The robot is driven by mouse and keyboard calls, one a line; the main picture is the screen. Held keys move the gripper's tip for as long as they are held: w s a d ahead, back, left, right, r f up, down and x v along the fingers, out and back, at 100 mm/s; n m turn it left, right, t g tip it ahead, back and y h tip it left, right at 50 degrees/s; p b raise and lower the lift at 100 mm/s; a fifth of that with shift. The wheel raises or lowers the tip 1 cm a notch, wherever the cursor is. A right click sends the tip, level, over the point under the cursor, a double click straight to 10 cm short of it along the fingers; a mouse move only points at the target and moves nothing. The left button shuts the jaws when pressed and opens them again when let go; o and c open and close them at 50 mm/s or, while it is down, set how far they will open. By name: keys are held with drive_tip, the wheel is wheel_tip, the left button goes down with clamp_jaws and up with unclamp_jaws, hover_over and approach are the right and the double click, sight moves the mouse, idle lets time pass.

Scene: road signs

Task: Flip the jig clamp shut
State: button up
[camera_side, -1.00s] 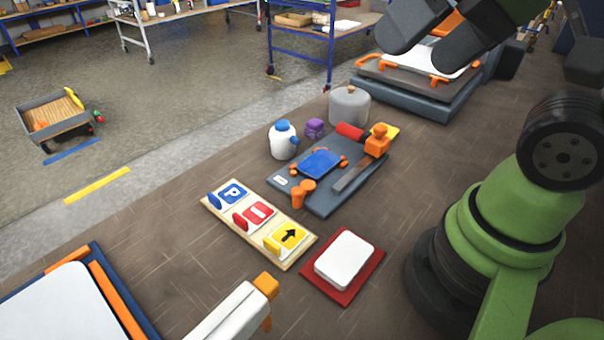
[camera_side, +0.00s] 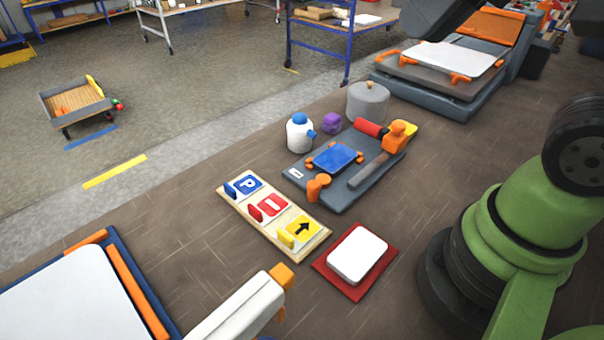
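The jig is a grey board (camera_side: 330,195) in the middle of the bench, with a blue plate (camera_side: 334,156) lying on it between small orange stops. The clamp (camera_side: 395,137) at its right rear has an orange body, a grey bar lying along the board's right side, and a red handle (camera_side: 371,129) leaning back to the left. The bar is beside the blue plate, not across it. A dark rounded end (camera_side: 425,18) at the top edge seems to be my gripper, high and apart from the clamp. Its fingers are cut off by the frame, so its opening is hidden.
A sign board (camera_side: 275,222) with blue, red and yellow tiles lies in front of the jig. A red mat (camera_side: 325,268) carries a white block. A white bottle (camera_side: 300,134), a purple item (camera_side: 332,123) and a grey pot (camera_side: 368,103) stand behind. Bench right of the jig is clear.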

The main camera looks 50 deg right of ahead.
drive_tip(key=w+n+g, duration=0.1)
drive_tip(key=w, duration=0.1)
drive_tip(key=w+a+n+g, duration=0.1)
drive_tip(key=w, duration=0.2)
drive_tip(key=w+n, duration=0.1)
drive_tip(key=w, duration=0.2)
drive_tip(key=shift+w+a+f+g+h, duration=0.1)
drive_tip(key=shift+w+a+g+h, duration=0.05)
drive_tip(key=shift+a+g+h, duration=0.2)
clamp_jaws()
drive_tip(key=w+a+f+n+g+h, duration=0.1)
drive_tip(key=w+a+f+n+g, duration=0.1)
drive_tip(key=w+f, duration=0.4)
drive_tip(key=w+a+f+n+g+h, duration=0.2)
drive_tip(key=w+f, duration=0.4)
drive_tip(key=f, duration=0.4)
drive_tip(key=shift+a+f+n+g, duration=0.4)
drive_tip(key=shift+a+n+g, duration=0.45)
drive_tip(key=shift+n, duration=0.35)
drive_tip(key=x, duration=0.9)
drive_tip(key=shift+d, duration=0.1)
drive_tip(key=shift+s+d+f, duration=0.3)
drive_tip(key=shift+s+f, duration=0.05)
drive_tip(key=shift+s, duration=0.15)
drive_tip(key=shift+s+d+f, duration=0.35)
drive_tip(key=shift+s, duration=0.15)
drive_tip(key=shift+s+d+f, duration=0.2)
drive_tip(key=shift+s+d, duration=0.3)
drive_tip(key=shift+s, duration=0.2)
